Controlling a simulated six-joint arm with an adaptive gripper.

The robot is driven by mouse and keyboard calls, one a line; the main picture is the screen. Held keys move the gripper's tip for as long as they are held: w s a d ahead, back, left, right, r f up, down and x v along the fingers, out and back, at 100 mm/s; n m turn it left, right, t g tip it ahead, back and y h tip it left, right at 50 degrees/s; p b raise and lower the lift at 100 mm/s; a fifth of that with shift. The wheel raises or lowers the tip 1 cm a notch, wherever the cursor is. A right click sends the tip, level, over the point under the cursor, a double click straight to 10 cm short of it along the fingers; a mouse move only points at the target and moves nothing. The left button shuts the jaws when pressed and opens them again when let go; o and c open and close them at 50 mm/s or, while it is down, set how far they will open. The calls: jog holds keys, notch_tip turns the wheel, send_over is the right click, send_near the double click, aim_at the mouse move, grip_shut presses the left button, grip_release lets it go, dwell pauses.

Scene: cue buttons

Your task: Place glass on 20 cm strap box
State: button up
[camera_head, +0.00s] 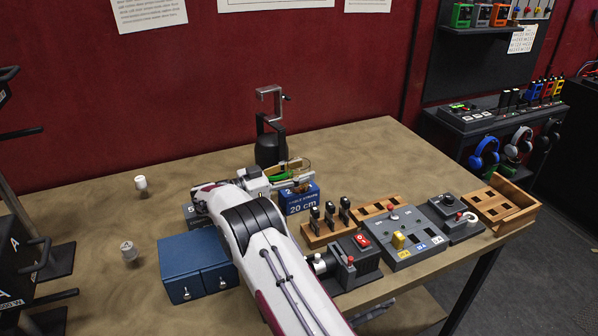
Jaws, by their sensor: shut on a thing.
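The 20 cm strap box (302,204) is a small blue box with white lettering, standing on the table right of my wrist. My gripper (287,171) is at the end of my white and dark arm, low over this box, and is shut on a small amber, see-through thing (299,165), which looks like the glass. Green shows beside it. The fingers and the glass are small and overlap, so I cannot tell whether the glass touches the box top.
A black pot-like object with a grey clamp (270,145) stands just behind. A blue two-door cabinet (195,264) is left of my arm. Button and switch panels (404,238) and a wooden tray (498,205) fill the right. Two white knobs (141,183) stand left; the back left is mostly clear.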

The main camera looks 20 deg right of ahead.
aim_at(289, 174)
jog(key=shift+f, duration=0.1)
jog(key=o, duration=1.2)
jog(key=shift+o, duration=0.2)
jog(key=shift+a, duration=0.65)
jog(key=a, duration=0.3)
jog(key=shift+s+a, duration=0.1)
jog(key=shift+a, duration=0.1)
notch_tip(289, 174, up, 7)
jog(key=shift+a, duration=0.15)
